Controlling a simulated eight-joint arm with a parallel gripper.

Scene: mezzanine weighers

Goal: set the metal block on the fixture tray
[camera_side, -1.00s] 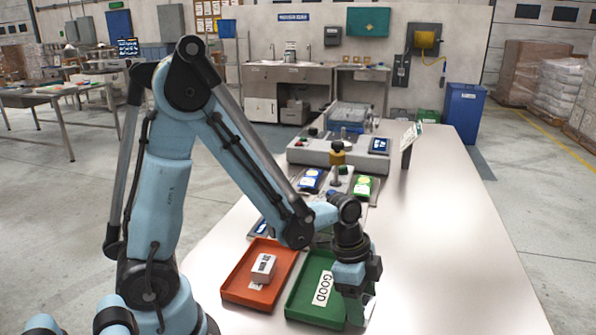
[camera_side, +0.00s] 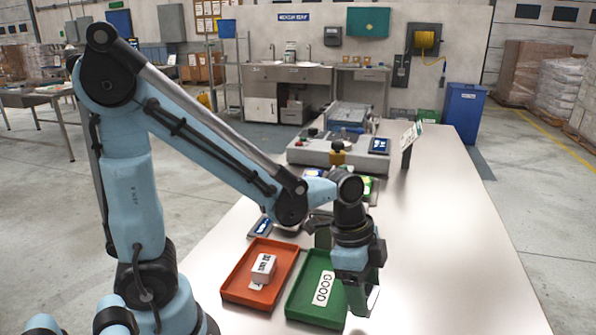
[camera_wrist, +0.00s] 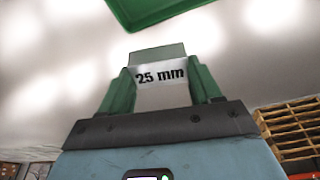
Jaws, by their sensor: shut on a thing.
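My gripper (camera_side: 361,298) is shut on a metal block (camera_wrist: 160,95). In the wrist view the block sits between the two green fingers, with "25 mm" printed on its face. In the side view the gripper points down beside the right edge of the green tray, and its fingers largely hide the block. I cannot tell the exact gap between block and table. I cannot pick out the fixture tray for certain; my arm covers part of the area in front of the bench machine.
The green tray (camera_side: 301,303) is marked GOOD; it also shows in the wrist view (camera_wrist: 150,14). A bench machine (camera_side: 310,153) and a small sign (camera_side: 409,139) stand farther back. The table's right side is clear.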

